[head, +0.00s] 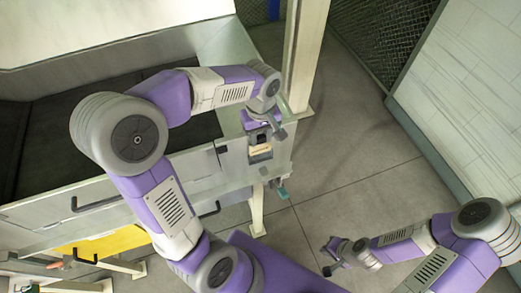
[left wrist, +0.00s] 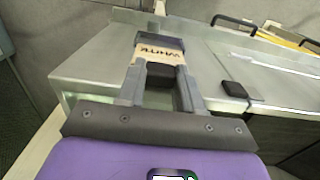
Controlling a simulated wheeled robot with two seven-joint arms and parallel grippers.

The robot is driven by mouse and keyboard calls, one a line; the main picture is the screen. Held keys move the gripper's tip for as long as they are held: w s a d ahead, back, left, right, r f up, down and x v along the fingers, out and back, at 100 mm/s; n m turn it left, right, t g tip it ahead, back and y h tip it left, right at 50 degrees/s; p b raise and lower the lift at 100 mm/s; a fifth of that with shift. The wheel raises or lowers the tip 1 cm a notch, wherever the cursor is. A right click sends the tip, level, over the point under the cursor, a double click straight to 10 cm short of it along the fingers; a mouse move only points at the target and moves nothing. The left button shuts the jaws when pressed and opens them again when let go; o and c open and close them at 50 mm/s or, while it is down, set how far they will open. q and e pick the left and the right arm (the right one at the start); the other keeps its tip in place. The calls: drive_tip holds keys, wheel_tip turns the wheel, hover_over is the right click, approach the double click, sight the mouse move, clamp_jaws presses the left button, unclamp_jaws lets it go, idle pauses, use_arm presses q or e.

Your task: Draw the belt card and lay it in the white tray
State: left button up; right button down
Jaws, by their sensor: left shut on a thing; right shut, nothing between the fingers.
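My left gripper (head: 259,140) is over the right end of the grey metal counter. In the left wrist view, the left gripper (left wrist: 160,80) is shut on a small piece with a tan face. This tan card (left wrist: 160,50) has dark lettering that seems to read WHITE. A dark block shows between the fingers below it. In the head view the tan card (head: 260,150) is a small pale patch at the fingertips. I cannot tell whether it touches the counter. My right gripper (head: 333,257) is shut and empty, low over the floor. I cannot make out a white tray.
The grey counter (head: 205,165) has a dark recess (head: 90,95) behind its front edge. Dark handles and a yellow drawer front (head: 105,243) are below. A small black block (left wrist: 236,90) lies on the counter. A pale post (head: 303,55) stands behind. Open floor (head: 350,170) lies to the right.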

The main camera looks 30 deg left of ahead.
use_arm(q)
drive_tip(key=shift+r+p, duration=0.8)
drive_tip(key=shift+r, duration=0.4)
drive_tip(key=shift+r+p, duration=1)
drive_tip(key=shift+r, duration=0.95)
